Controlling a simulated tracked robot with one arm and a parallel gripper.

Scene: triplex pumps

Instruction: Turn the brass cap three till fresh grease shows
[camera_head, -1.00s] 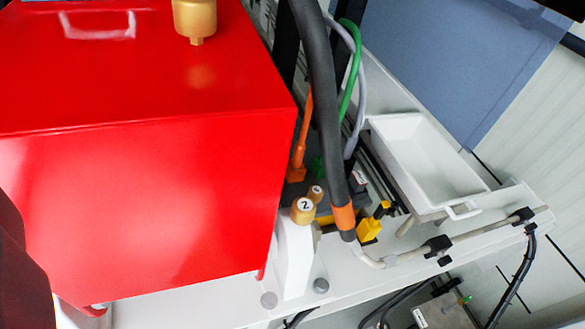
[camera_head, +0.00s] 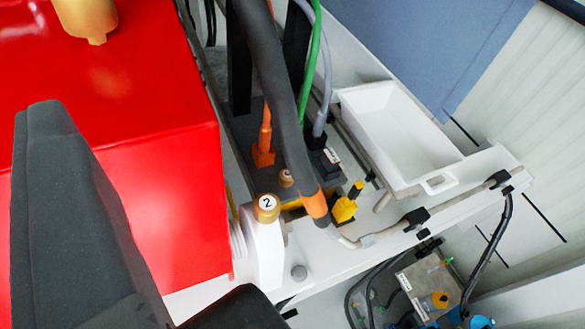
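A brass cap marked 2 (camera_head: 266,207) sits on top of a white block (camera_head: 262,245) beside the red housing. A second brass cap (camera_head: 286,178) stands behind it, partly covered by the thick black hose; its number is not readable. I cannot make out a cap marked 3. No grease shows on either cap. My gripper (camera_head: 145,200) appears as two dark grey fingers at lower left, spread apart with nothing between them. It is nearer the camera than the caps and left of them.
The red housing (camera_head: 170,190) fills the left, with a gold fitting (camera_head: 88,18) on top. The black hose (camera_head: 268,75) with an orange end hangs close to the caps. A white tray (camera_head: 395,135) and yellow connector (camera_head: 344,208) lie to the right.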

